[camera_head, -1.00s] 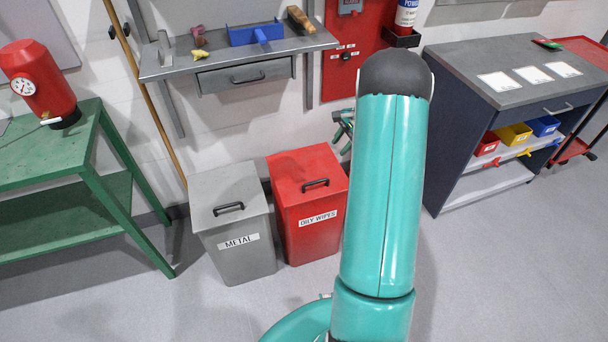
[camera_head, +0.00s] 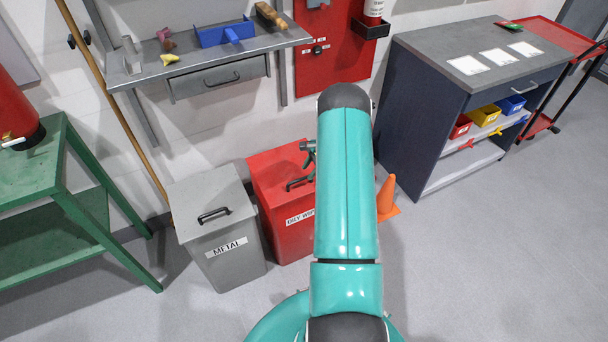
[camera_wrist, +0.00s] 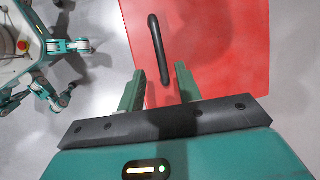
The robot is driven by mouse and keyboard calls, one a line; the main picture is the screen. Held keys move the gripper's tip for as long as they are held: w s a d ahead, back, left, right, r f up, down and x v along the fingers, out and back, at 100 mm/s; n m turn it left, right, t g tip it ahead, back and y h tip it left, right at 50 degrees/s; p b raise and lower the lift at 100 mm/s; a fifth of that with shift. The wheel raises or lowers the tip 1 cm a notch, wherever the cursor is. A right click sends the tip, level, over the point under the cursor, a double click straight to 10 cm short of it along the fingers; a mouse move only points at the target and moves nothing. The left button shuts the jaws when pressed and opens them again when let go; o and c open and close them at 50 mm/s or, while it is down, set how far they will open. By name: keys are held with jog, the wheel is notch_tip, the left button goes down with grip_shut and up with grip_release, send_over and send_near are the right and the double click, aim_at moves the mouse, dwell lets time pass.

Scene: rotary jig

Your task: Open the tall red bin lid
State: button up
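The red bin (camera_head: 283,221), labelled for oily wipes, stands on the floor beside the grey metal bin, partly hidden by my arm. Its lid (camera_head: 262,167) is shut and has a black bar handle (camera_head: 298,184). In the wrist view the red lid (camera_wrist: 220,50) fills the upper right, with the black handle (camera_wrist: 160,50) running lengthwise. My gripper (camera_wrist: 156,80) is open and empty, its two green fingers apart, with the near end of the handle in line with the gap between them. My gripper (camera_head: 309,153) also shows small over the red bin in the head view.
The grey metal bin (camera_head: 238,262) stands close on the left. A wall shelf with a drawer (camera_head: 220,85) is behind and above the bins. An orange cone (camera_head: 387,195) and a dark cabinet (camera_head: 420,110) are to the right. A green table (camera_head: 30,165) is at left. The front floor is clear.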

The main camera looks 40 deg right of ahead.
aim_at(302, 178)
jog(key=shift+x, duration=1.85)
jog(key=shift+w, duration=0.1)
jog(key=shift+c, duration=0.4)
grip_shut()
jog(key=shift+r, duration=0.25)
